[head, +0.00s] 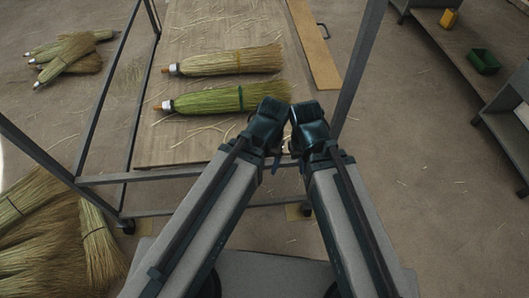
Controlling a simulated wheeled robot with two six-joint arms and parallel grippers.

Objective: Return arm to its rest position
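My two arms come in from the bottom edge and lean in toward each other in the head view. Their dark ends sit close together at the middle, in front of the lower right corner of the work table (185,145). My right gripper (309,115) is at the right-hand dark end, and my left gripper (268,116) is at the left-hand one. The fingers do not show clearly, so I cannot tell whether either is open or shut. I see nothing held. A green-bound broom head (205,101) lies just left of the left gripper.
A second broom head (230,61) lies farther back on the table. The metal table frame (358,65) rises beside my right arm. Straw bundles (45,230) lie at lower left. A shelf (440,40) with a green bin (483,62) stands right.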

